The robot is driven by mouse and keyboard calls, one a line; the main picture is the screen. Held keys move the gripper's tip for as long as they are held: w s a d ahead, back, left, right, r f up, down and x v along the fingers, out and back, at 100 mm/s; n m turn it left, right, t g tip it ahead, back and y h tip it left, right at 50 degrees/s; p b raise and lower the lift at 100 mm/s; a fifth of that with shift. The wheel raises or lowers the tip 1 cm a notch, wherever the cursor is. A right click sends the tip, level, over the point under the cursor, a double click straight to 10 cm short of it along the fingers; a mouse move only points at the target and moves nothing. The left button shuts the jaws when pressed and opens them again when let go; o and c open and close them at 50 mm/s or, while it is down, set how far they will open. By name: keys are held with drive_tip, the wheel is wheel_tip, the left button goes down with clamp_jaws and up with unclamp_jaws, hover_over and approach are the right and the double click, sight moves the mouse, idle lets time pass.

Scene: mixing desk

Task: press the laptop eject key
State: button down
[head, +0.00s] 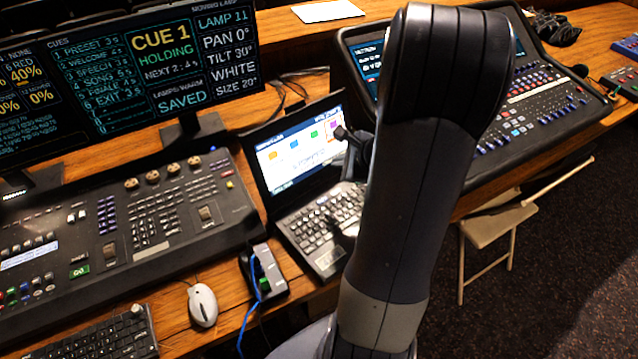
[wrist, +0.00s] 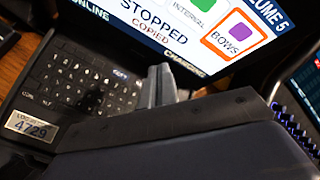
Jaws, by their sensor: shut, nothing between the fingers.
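The laptop stands open on the wooden desk, its lit screen (head: 298,150) tilted up behind its dark keyboard (head: 318,222). In the wrist view the screen (wrist: 205,30) reads "STOPPED", "COPIED" and "CHARGING". The laptop keyboard (wrist: 85,85) lies left of the fingers there, with a label reading 4729 at its lower left. I cannot make out which key is the eject key. My gripper (wrist: 158,75) is shut and empty, its fingertips over the right part of the keyboard, near the screen's lower edge. Whether they touch a key cannot be told. In the head view my arm hides part of the laptop.
A lighting console (head: 125,225) and a large monitor (head: 130,75) stand to the left. A small box (head: 266,278) with a blue cable and a white mouse (head: 202,305) lie in front. A mixing desk (head: 530,110) stands at right, above a folding chair (head: 497,228).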

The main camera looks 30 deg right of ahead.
drive_tip(key=shift+w+d+f+m, duration=0.15)
drive_tip(key=shift+w+d+m, duration=0.15)
drive_tip(key=shift+d, duration=0.1)
drive_tip(key=b, duration=0.6)
hover_over(336, 192)
drive_tip(key=s, duration=0.1)
wheel_tip(336, 192, down, 7)
drive_tip(key=shift+d+f, duration=0.15)
drive_tip(key=shift+f, duration=0.05)
drive_tip(key=shift+f+b, duration=0.75)
drive_tip(key=shift+b, duration=0.05)
idle(1.0)
drive_tip(key=shift+f+b, duration=0.4)
drive_tip(key=shift+b, duration=0.15)
